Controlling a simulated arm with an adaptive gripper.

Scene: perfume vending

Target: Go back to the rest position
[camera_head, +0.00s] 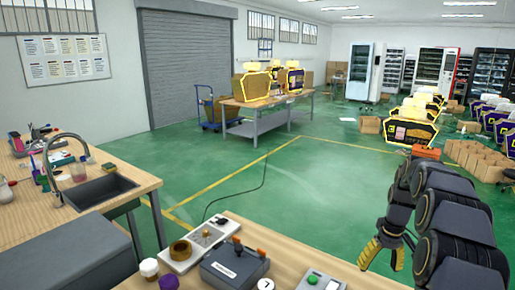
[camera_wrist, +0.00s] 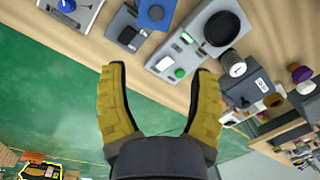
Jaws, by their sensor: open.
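My gripper (camera_head: 382,252) hangs at the right end of the wooden workbench in the head view, with its yellow padded fingers pointing down. In the wrist view my gripper (camera_wrist: 160,100) shows two yellow fingers spread wide apart with nothing between them. The wooden bench top (camera_head: 290,262) lies below and beyond the fingers. Grey devices on it, one with a green button (camera_wrist: 180,72), show past the fingertips, apart from them.
A sink counter (camera_head: 100,190) is at left. Green floor (camera_head: 300,175) is clear behind the bench. Yellow-trimmed machines (camera_head: 410,132) stand at the back right.

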